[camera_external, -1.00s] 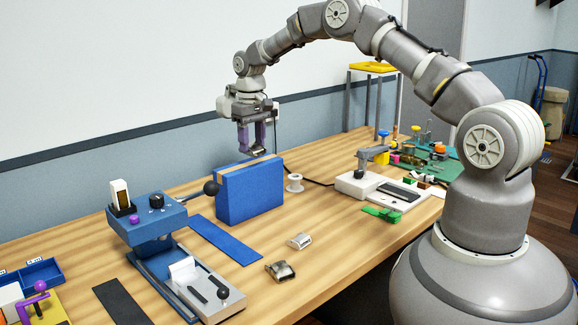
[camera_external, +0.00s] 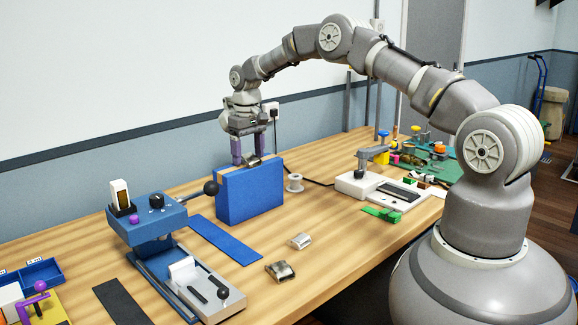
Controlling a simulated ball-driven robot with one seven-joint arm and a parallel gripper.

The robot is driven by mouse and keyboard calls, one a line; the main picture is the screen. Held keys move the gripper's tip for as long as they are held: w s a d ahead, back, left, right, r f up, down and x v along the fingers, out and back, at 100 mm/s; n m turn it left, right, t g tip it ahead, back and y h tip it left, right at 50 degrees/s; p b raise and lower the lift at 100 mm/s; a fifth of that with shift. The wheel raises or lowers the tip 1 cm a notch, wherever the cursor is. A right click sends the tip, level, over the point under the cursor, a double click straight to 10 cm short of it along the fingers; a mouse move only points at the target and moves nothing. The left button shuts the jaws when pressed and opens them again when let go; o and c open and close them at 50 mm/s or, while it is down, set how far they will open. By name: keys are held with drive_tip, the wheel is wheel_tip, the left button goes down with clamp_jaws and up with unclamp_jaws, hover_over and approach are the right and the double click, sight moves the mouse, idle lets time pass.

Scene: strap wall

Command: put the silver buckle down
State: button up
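A silver buckle (camera_external: 252,161) sits at the top edge of the blue block (camera_external: 250,193), between the fingertips of my gripper (camera_external: 250,157). My gripper points down over the block, and its two purple fingers are spread apart. The buckle appears to rest on the block; small gaps to the fingers are hard to make out.
A blue press (camera_external: 150,222) with a black-knobbed lever stands left of the block. A blue strap (camera_external: 225,240) lies in front. A white-based clamp fixture (camera_external: 360,183) is farther right. Bare wood surrounds the two loose buckles.

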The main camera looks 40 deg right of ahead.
wheel_tip(320, 180, up, 13)
drive_tip(key=p, duration=0.2)
wheel_tip(320, 180, up, 15)
drive_tip(key=t, duration=0.4)
hover_over(248, 155)
drive_tip(key=a, duration=0.1)
drive_tip(key=s+a+r+t, duration=0.1)
drive_tip(key=s+r+t, duration=0.15)
drive_tip(key=r, duration=0.65)
drive_tip(key=s+r+t, duration=0.1)
drive_tip(key=s+r, duration=0.2)
drive_tip(key=r, duration=0.5)
drive_tip(key=s+r+t, duration=0.8)
drive_tip(key=s+r, duration=1.2)
drive_tip(key=r, duration=0.2)
drive_tip(key=shift+r, duration=0.4)
drive_tip(key=shift+a, duration=0.1)
wheel_tip(248, 155, down, 15)
drive_tip(key=b, duration=1.5)
